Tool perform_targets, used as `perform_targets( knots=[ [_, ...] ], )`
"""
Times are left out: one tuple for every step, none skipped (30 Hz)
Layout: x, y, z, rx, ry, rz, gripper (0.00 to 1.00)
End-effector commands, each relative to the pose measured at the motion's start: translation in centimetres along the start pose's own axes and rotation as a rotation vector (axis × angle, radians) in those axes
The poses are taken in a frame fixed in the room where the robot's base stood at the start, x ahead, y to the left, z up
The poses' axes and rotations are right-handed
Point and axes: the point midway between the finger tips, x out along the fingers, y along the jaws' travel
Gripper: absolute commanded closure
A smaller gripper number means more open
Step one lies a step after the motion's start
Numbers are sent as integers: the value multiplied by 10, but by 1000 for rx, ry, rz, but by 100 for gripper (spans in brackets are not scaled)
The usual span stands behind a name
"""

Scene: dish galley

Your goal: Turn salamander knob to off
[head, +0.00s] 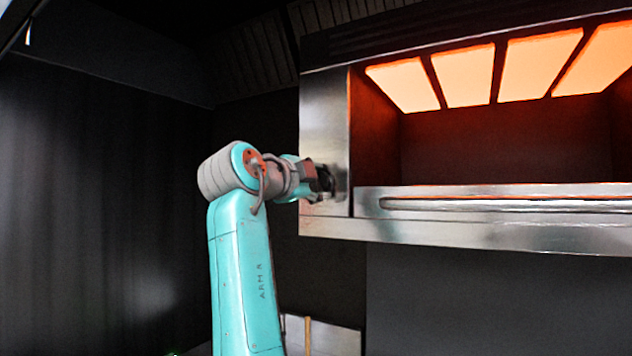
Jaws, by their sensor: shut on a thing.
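The salamander (540,222) is a steel grill box at the upper right. Its heating panels (467,75) glow orange. The salamander knob (339,184) is a dark shape on the steel panel left of the opening, mostly hidden by my gripper. My gripper (327,181) is at the knob, facing the panel, and is shut on it. The knob's pointer and any markings around it cannot be made out.
A long handle bar (500,203) runs along the salamander's lower front, right of my gripper. A dark wall (100,200) stands at the left. Below the salamander is a grey panel (480,305). A pale board-like thing (335,338) shows low behind my arm.

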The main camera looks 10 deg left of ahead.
Motion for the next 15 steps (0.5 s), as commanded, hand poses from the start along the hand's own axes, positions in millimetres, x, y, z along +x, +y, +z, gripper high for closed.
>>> perform_targets(
  knots=[
    [1, 1, 0, 36, 0, 0, 84],
    [1, 1, 0, 60, 0, 0, 84],
    [1, 1, 0, 91, 0, 0, 84],
    [1, 1, 0, 112, 0, 0, 84],
    [1, 1, 0, 133, 0, 0, 84],
    [1, 1, 0, 160, 0, 0, 84],
    [1, 2, 0, 179, 0, 0, 84],
    [1, 2, 0, 195, 0, 0, 84],
    [1, 2, 0, 218, 0, 0, 84],
    [1, 2, 0, 232, 0, 0, 84],
    [1, 2, 0, 246, 0, 0, 84],
    [1, 2, 0, 263, 0, 0, 84],
    [1, 2, 0, 275, 0, 0, 84],
    [1, 2, 0, 284, 0, 0, 84],
    [1, 2, 0, 296, 0, 0, 84]
  ],
)
